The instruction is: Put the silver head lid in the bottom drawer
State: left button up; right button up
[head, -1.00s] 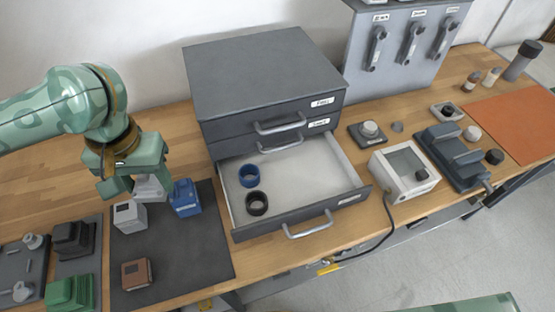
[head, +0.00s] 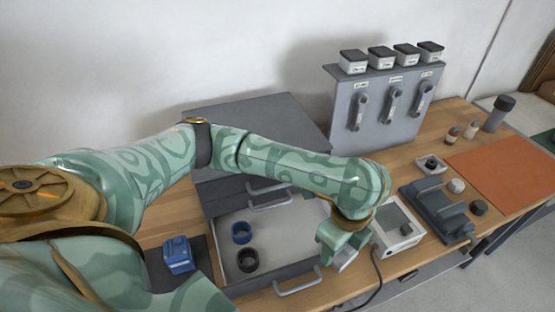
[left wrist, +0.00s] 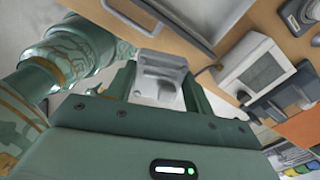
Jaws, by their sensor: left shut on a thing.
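My left gripper (head: 342,248) is at the right edge of the open bottom drawer (head: 290,266), beside the white box with a dark panel. It is shut on the silver head lid (head: 345,260), whose pale lower part shows below the fingers. In the left wrist view the lid (left wrist: 158,82) sits between the fingers as a silver-white block with a recessed face. The drawer holds a blue ring (head: 241,232) and a black ring (head: 247,260) on its left side; its right part is partly hidden by my arm. My right gripper is not in view.
The grey drawer cabinet (head: 262,118) stands behind my left arm. The white box (head: 398,232) and a dark grey device (head: 440,210) are to the right. A blue block (head: 178,254) stands left of the drawer. An orange mat (head: 505,168) lies far right.

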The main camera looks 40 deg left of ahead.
pick_arm(q)
jog(key=m, duration=0.1)
jog(key=d+m, duration=0.1)
jog(key=m, duration=0.1)
jog(key=shift+s+d+f, duration=0.1)
jog(key=shift+d+f, duration=0.05)
jog(key=shift+f, duration=0.2)
jog(key=shift+w+f+m, duration=0.2)
jog(key=shift+f+m, duration=0.1)
jog(key=shift+m, duration=0.1)
jog(key=w+a+f+b, duration=0.3)
jog(key=w+a+f, duration=0.1)
jog(key=w+a+f+b, duration=0.3)
jog(key=w+a+f, duration=0.1)
jog(key=a, duration=0.1)
jog(key=shift+w+a+f, duration=0.15)
jog(key=shift+a+f, duration=0.1)
jog(key=shift+f, duration=0.15)
jog(key=shift+w+a+f+b, duration=0.15)
jog(key=shift+a+f+b, duration=0.1)
jog(key=shift+b, duration=0.1)
notch_tip(320, 180, down, 4)
jog(key=shift+w+a+r+b, duration=0.15)
jog(key=shift+b, duration=1)
jog(key=shift+r, duration=0.15)
